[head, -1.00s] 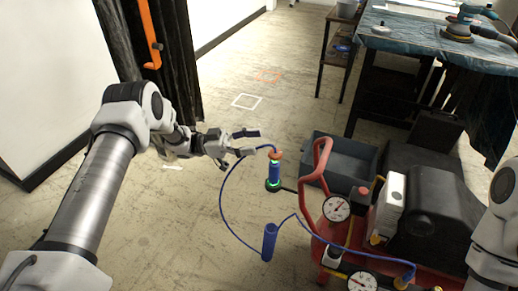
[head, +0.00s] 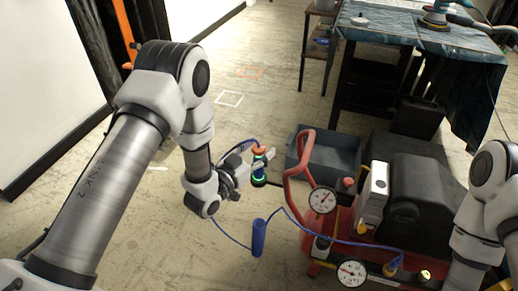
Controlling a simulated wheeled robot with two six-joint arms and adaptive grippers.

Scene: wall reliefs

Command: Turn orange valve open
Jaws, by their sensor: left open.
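A red compressor cart (head: 308,210) with gauges (head: 322,200) and a black motor stands right of the valve. A grey bin (head: 330,158) lies behind it. A blue cylinder (head: 258,238) hangs on the hose in front. A covered workbench (head: 425,32) stands at the back right.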

